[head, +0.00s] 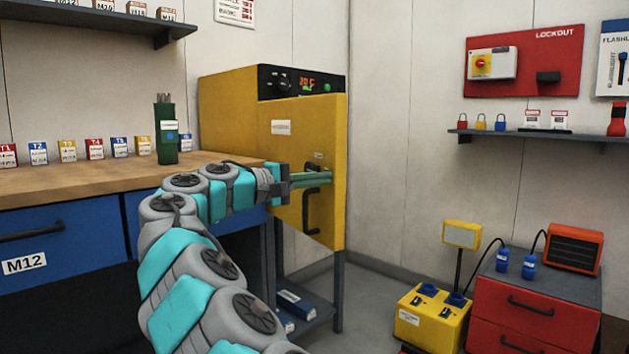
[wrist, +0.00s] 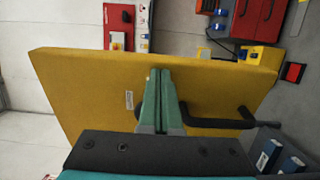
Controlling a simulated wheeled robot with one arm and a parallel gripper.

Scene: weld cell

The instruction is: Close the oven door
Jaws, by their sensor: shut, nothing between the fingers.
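The yellow oven (head: 228,108) stands at the right end of the workbench. Its yellow door (head: 285,150) shows its outer face and looks slightly ajar, at an angle to the control panel above; the gap itself is hidden. A dark handle (head: 309,215) is on the door. I cannot tell whether the fingertips (wrist: 160,72) touch the door.
The wooden workbench (head: 60,182) with a green rod holder (head: 165,140) is left of the oven. A yellow box (head: 432,320) and a red drawer cabinet (head: 535,312) stand at the right. Floor between oven and yellow box is clear.

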